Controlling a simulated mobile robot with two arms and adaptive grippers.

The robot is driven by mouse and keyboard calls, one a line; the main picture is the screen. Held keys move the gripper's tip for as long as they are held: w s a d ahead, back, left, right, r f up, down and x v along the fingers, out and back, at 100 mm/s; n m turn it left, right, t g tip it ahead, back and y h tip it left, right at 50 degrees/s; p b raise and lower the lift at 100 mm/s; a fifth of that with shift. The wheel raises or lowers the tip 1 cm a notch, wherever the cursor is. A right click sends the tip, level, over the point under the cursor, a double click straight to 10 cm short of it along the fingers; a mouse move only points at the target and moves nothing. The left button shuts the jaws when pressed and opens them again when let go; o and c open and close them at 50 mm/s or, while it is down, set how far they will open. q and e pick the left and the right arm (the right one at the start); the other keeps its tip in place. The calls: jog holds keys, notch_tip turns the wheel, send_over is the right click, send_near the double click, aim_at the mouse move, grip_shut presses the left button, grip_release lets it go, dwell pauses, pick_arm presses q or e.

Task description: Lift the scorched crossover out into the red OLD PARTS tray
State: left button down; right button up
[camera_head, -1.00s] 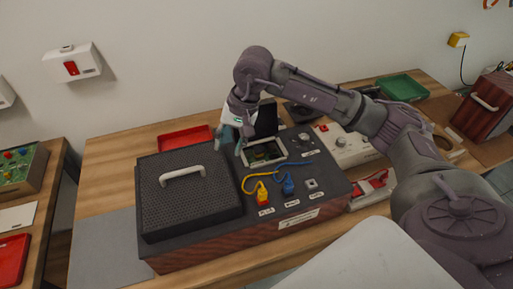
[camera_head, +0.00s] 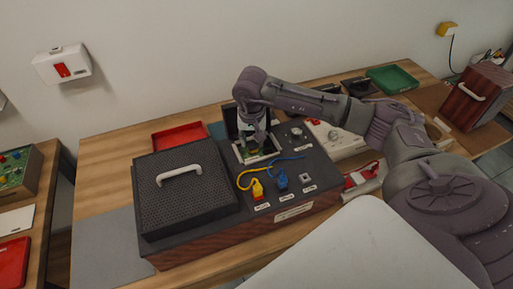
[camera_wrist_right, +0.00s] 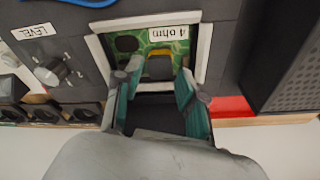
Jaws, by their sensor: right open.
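The crossover is a green board (camera_wrist_right: 180,48) with a "4 ohm" label, lying in a pale-framed opening in the dark hifi unit. In the head view only a little of the board (camera_head: 244,152) shows. My right gripper (camera_head: 253,140) is over that opening, pointing down. In the right wrist view its two fingers (camera_wrist_right: 160,75) are apart, with a grey and yellow block of the board between them. I cannot tell whether they touch it. The red tray (camera_head: 180,136) is behind the unit and looks empty. My left gripper is out of view.
A black perforated cover (camera_head: 185,190) with a white handle lies on the unit's left part. A dark flap (camera_head: 232,122) stands up behind the opening. Blue and yellow cables (camera_head: 268,170) lie in front of it. A green tray (camera_head: 392,79) is at the far right.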

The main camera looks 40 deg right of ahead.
aim_at(252, 145)
jog(key=shift+w+d+f+p, duration=0.1)
jog(key=shift+w+f+p, duration=0.1)
jog(key=shift+f, duration=0.7)
jog(key=shift+w+d+f+p, duration=0.1)
jog(key=shift+f+p, duration=0.1)
jog(key=shift+f, duration=0.7)
grip_shut()
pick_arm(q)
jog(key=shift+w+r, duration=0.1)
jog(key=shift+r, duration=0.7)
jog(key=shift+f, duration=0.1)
pick_arm(e)
jog(key=shift+r, duration=0.15)
